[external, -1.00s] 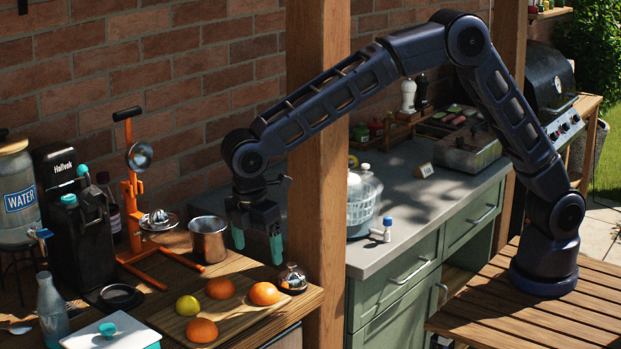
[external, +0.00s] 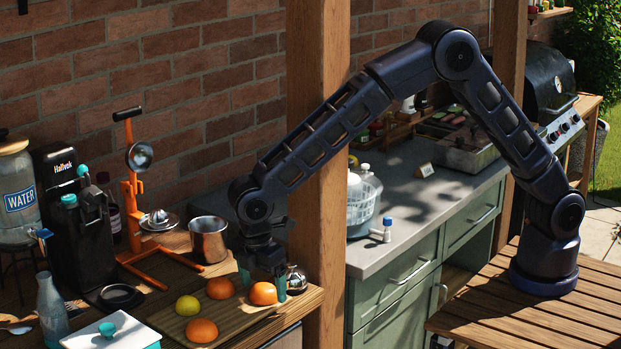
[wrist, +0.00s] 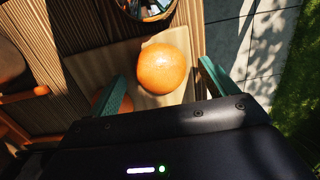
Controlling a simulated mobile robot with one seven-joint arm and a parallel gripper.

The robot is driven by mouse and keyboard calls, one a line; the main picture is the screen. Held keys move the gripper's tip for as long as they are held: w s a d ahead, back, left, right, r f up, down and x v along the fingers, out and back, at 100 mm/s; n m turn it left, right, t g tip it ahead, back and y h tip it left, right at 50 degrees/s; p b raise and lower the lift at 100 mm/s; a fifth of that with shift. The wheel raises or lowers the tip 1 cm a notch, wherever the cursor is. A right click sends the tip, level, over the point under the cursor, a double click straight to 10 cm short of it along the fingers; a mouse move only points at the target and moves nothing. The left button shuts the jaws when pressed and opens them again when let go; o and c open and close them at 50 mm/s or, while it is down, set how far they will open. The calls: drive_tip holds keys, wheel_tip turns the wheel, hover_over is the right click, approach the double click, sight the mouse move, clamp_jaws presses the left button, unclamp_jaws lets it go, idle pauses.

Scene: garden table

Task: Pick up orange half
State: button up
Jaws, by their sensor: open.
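An orange half (external: 263,293) rests with its rounded peel up near the right end of a wooden cutting board (external: 240,313). In the wrist view the orange half (wrist: 163,68) shows between the tips of my teal fingers. My gripper (external: 262,283) is open and points down over this orange half, one finger on either side. In the wrist view my gripper (wrist: 162,76) holds nothing, and I cannot tell whether the fingers touch the peel. Two other orange pieces, one at the back (external: 220,288) and one at the front (external: 202,330), lie on the board.
A yellow lemon (external: 187,305) lies on the board's left. A shiny metal piece (external: 297,278) stands close to my right finger. A steel pot (external: 209,240) and an orange juice press (external: 134,190) stand behind.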

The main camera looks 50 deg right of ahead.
sight(263, 286)
drive_tip(key=shift+f, duration=0.25)
drive_tip(key=c, duration=1.1)
drive_tip(key=shift+r, duration=0.1)
wheel_tip(263, 286, up, 20)
drive_tip(key=shift+f, duration=0.1)
